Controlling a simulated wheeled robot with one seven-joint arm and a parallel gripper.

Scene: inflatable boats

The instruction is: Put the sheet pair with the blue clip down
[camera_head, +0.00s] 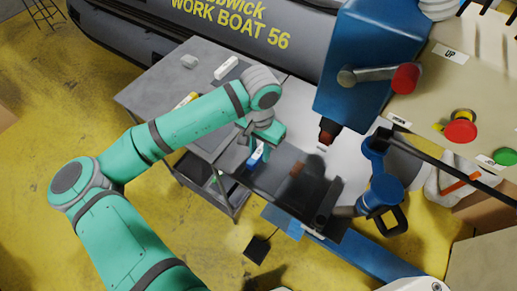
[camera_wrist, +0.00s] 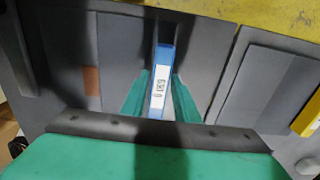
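My gripper (camera_head: 262,138) is over the right part of the grey worktable in the head view. In the wrist view, my two green fingertips (camera_wrist: 161,76) close in on either side of a blue clip (camera_wrist: 166,54) with a white printed label. The blue clip also shows just below my gripper in the head view (camera_head: 256,154). Dark grey sheet material (camera_wrist: 120,60) lies around the clip in the wrist view. The sheet pair's outline blends with the grey surfaces, and I cannot tell whether it touches them.
The grey worktable (camera_head: 150,93) carries a white-labelled piece (camera_head: 226,68) and a yellow clip (camera_head: 187,100). A blue machine (camera_head: 365,60) with a red-ended lever stands to the right, above a pale plate. A control panel (camera_head: 455,95) is at far right. Yellow floor lies in front.

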